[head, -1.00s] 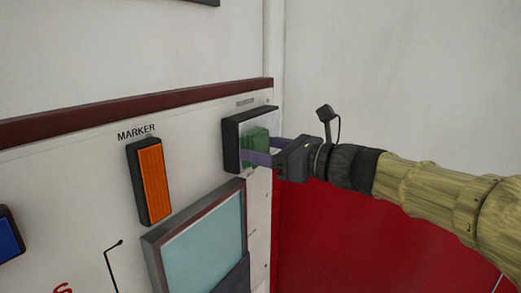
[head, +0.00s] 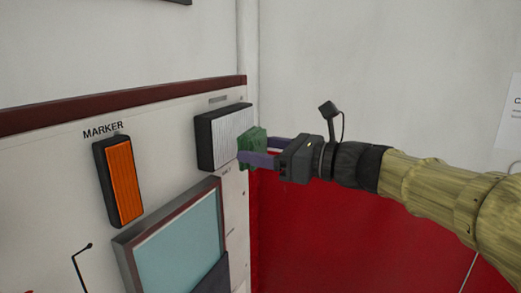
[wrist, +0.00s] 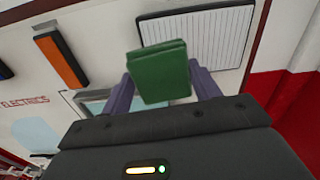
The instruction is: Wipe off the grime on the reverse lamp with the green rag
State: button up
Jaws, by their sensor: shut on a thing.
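The lamp with a white ribbed face and black housing (head: 222,138) is at the upper right of the panel, under a label too blurred to read. It also shows in the wrist view (wrist: 205,35). No grime shows on the visible face; the rag hides part of it. My gripper (head: 262,149) is shut on the folded green rag (head: 251,146), just off the lamp's right end in the head view. In the wrist view the rag (wrist: 161,72) overlaps the lamp's lower left part. I cannot tell whether rag and lamp touch.
An orange marker lamp (head: 124,180) is left of the white lamp. A framed blue-green panel (head: 180,243) sits below. A dark red strip (head: 90,107) tops the board. A red wall section (head: 305,235) lies to the right, with open space before it.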

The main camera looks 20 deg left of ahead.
jog(key=shift+s+d, duration=0.15)
jog(key=shift+d, duration=1.3)
